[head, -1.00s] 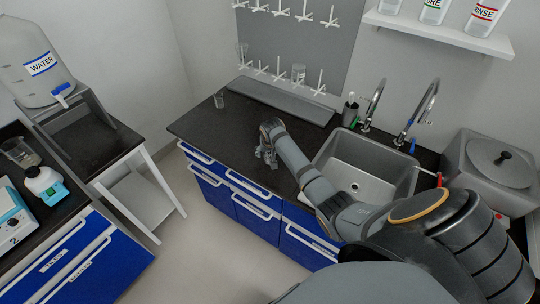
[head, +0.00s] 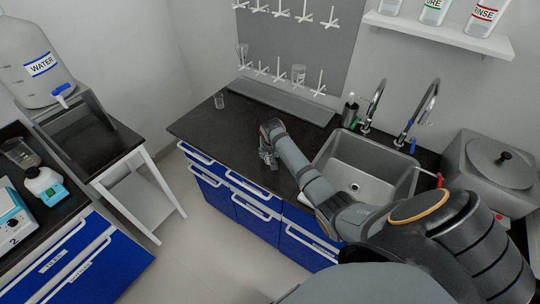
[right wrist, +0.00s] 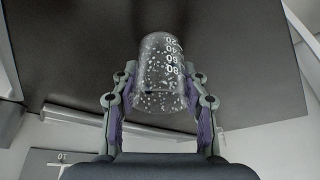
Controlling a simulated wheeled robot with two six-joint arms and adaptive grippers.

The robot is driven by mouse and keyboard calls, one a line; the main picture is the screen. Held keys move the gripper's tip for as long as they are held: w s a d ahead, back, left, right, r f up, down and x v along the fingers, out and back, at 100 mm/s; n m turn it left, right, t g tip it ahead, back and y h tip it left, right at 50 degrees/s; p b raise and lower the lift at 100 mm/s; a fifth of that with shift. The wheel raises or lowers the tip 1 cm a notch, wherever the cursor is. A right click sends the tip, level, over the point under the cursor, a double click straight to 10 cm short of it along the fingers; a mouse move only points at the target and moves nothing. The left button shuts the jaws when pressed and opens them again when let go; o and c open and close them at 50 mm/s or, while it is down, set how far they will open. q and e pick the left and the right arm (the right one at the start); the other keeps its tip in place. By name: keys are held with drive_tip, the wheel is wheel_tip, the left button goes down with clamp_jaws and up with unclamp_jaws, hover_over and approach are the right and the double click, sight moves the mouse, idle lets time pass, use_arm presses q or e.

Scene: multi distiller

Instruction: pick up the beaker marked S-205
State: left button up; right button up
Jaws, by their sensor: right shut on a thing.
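A clear glass beaker (right wrist: 162,75) with white graduation numbers sits between the fingers of my right gripper (right wrist: 160,100) in the right wrist view. The purple finger pads press on both sides of it. No S-205 mark can be read on the side that shows. In the head view my right gripper (head: 267,158) is over the black counter (head: 205,130), near its front edge, left of the sink; the held beaker is too small and covered to make out there. My left gripper is not in view.
Another small glass (head: 219,101) stands at the counter's back left. A peg rack (head: 290,45) holding glassware hangs above a grey ledge. The sink (head: 365,165) with two taps lies to the right. A side table (head: 95,155) stands left, across a floor gap.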

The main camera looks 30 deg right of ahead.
drive_tip(key=shift+r, duration=0.4)
drive_tip(key=s+a+r+b, duration=0.3)
drive_tip(key=s+a+r, duration=0.1)
drive_tip(key=s+r, duration=0.8)
drive_tip(key=shift+s+a, duration=0.15)
drive_tip(key=shift+s, duration=0.55)
